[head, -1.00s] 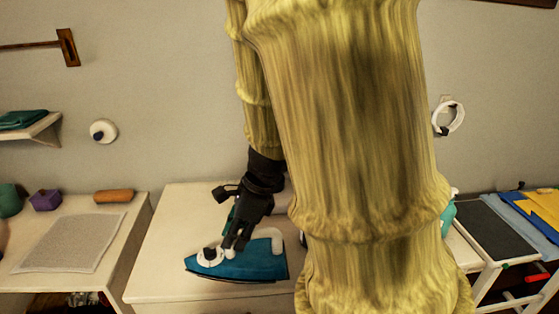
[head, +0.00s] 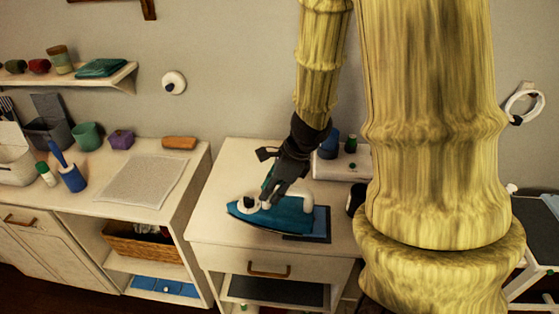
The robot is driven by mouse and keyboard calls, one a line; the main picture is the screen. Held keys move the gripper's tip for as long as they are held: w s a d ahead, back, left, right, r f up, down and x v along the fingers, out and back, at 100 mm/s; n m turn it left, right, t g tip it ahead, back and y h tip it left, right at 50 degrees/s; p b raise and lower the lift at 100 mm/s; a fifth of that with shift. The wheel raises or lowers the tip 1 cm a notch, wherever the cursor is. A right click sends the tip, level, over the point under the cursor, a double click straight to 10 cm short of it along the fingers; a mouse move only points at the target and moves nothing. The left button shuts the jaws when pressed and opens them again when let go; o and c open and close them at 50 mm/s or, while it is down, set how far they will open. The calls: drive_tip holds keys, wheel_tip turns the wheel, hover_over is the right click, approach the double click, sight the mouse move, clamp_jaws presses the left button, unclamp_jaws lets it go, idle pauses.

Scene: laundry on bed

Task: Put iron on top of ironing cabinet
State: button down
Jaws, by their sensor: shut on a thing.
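The iron (head: 285,218) is blue with a white handle and points left in the head view. It is over the top of the white ironing cabinet (head: 225,180), near the front. I cannot tell whether its sole touches the surface. A flat dark blue pad (head: 322,226) shows behind and under the iron's right end. My gripper (head: 268,200) is black and shut on the iron at its handle, reaching down from above. The fingertips and part of the handle are hard to make out. My arm hides the cabinet's right side.
A white box (head: 342,167) and small dark bottles stand at the cabinet's back. To the left is a white counter (head: 90,205) with a grey mat (head: 150,183), cups and a basket below. A wall shelf (head: 100,88) hangs above. The cabinet's left rear top is clear.

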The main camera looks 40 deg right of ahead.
drive_tip(key=w+a+f+p, duration=0.1)
drive_tip(key=w+f+p, duration=0.3)
drive_tip(key=w, duration=0.7)
drive_tip(key=shift+a+f+p, duration=0.25)
drive_tip(key=shift+a+p, duration=0.05)
drive_tip(key=shift+a, duration=0.05)
drive_tip(key=shift+f, duration=0.1)
idle(0.5)
drive_tip(key=c, duration=1.3)
unclamp_jaws()
drive_tip(key=shift+o, duration=0.2)
drive_tip(key=v, duration=1.2)
